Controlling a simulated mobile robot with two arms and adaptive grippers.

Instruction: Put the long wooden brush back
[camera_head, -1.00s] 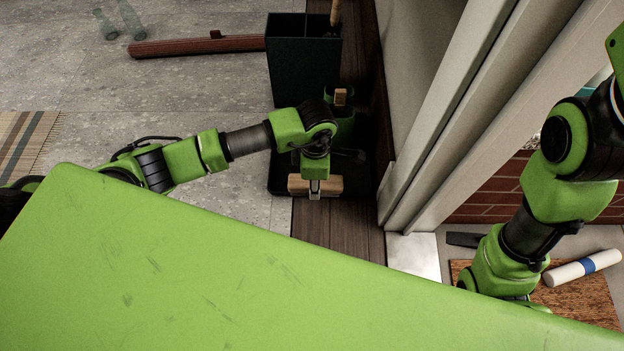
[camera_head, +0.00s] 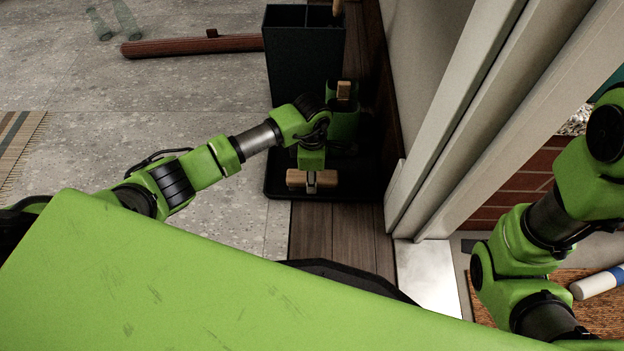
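The light wooden brush (camera_head: 297,179) shows as a short wooden bar lying crosswise on both sides of my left gripper's fingers. My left gripper (camera_head: 312,184) points down and appears shut on its middle, over the front part of a black tray (camera_head: 279,190). The brush's lower part is hidden, so I cannot tell whether it touches the tray. A dark divided box (camera_head: 300,60) and a green cup (camera_head: 345,122) stand behind it. A wooden block end (camera_head: 343,90) sticks up from the cup. My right gripper is hidden behind my green body at the lower right.
A pale door frame and wall (camera_head: 450,130) rise close to the tray's right side. A reddish-brown bar (camera_head: 190,46) and glass bottles (camera_head: 115,20) lie on the floor at the back left. A white roller with a blue band (camera_head: 597,284) lies on a brown mat (camera_head: 600,318).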

